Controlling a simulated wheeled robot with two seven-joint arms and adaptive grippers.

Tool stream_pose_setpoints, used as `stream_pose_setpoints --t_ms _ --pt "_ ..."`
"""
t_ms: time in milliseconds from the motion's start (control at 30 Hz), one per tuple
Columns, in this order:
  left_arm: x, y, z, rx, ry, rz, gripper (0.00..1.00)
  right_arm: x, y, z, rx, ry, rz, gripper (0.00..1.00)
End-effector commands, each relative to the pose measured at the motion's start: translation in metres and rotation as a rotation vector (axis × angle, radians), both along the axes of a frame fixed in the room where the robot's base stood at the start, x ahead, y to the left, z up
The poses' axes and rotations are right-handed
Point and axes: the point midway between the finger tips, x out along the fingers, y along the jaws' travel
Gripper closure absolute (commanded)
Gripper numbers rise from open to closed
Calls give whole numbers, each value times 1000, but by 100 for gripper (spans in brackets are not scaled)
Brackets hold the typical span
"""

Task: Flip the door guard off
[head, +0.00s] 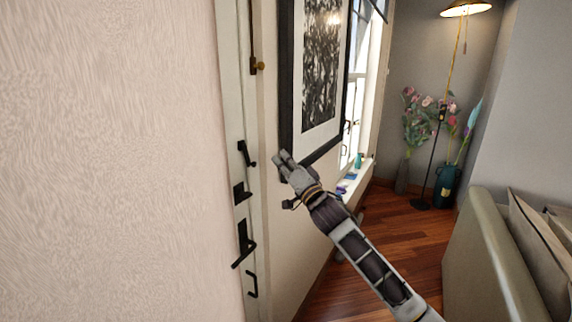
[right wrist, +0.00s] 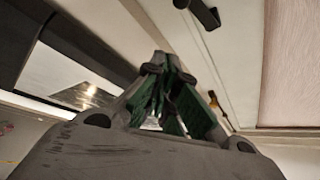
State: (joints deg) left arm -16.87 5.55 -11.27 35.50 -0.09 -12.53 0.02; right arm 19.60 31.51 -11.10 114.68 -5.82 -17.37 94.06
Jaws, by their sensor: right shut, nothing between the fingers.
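On the white door edge and frame (head: 232,120) in the head view, a small dark swing-bar fitting (head: 246,153) looks like the door guard; its bar slants down to the right. My right gripper (head: 281,158) is just right of it, in front of the picture frame's lower corner, with its fingers shut and empty. A gap shows between the fingers and the fitting. In the right wrist view, the gripper's fingertips (right wrist: 156,62) are close together, and a dark fitting (right wrist: 205,14) shows above right of them, apart. My left gripper is not in view.
Below the guard are a dark latch block (head: 242,192), a lever handle (head: 243,245) and a pull (head: 252,285). A brass-knobbed rod (head: 257,66) is above. A framed picture (head: 320,70) hangs beside my gripper. A sofa (head: 490,260) stands right.

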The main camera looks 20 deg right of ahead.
Motion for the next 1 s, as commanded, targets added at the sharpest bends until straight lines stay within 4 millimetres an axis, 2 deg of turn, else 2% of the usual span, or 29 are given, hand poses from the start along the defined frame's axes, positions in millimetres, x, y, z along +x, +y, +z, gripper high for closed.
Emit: stream_pose_setpoints --t_ms 433,700,767,1000 --pt "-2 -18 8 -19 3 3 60 32 7 14 -1 -1 -1 100" --pt "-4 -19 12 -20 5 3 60 46 10 19 -1 0 0 100" --pt "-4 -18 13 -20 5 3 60 49 11 20 -1 -1 0 100" --pt "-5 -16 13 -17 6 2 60 43 24 6 1 1 1 100"
